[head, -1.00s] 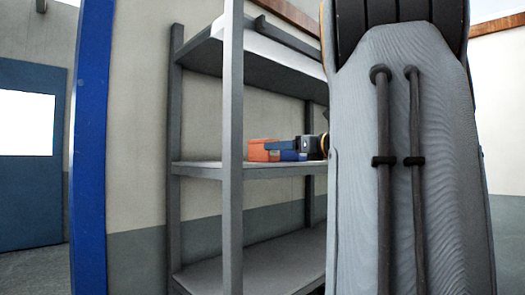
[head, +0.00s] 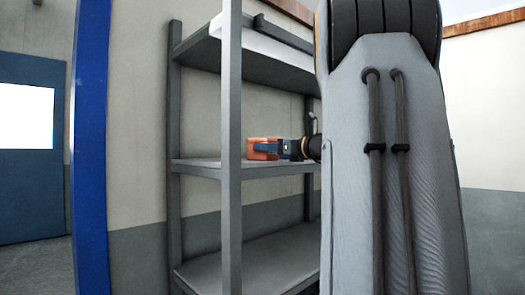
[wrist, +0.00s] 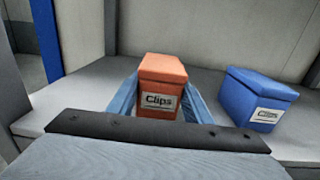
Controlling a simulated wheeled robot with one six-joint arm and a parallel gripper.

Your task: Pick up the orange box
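The orange box (wrist: 161,86), with a white "Clips" label, stands upright on the middle shelf. In the wrist view it sits between the two blue fingers of my gripper (wrist: 161,88), one on each side. The fingers are spread, with narrow gaps showing between them and the box. In the head view my gripper (head: 268,148) reaches in from the right at box height, and one finger covers part of the orange box (head: 259,156).
A blue box (wrist: 262,98) with a similar label stands on the shelf just right of my gripper. The grey shelf rack (head: 231,215) has uprights and an upper shelf around the space. The shelf left of the orange box is clear.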

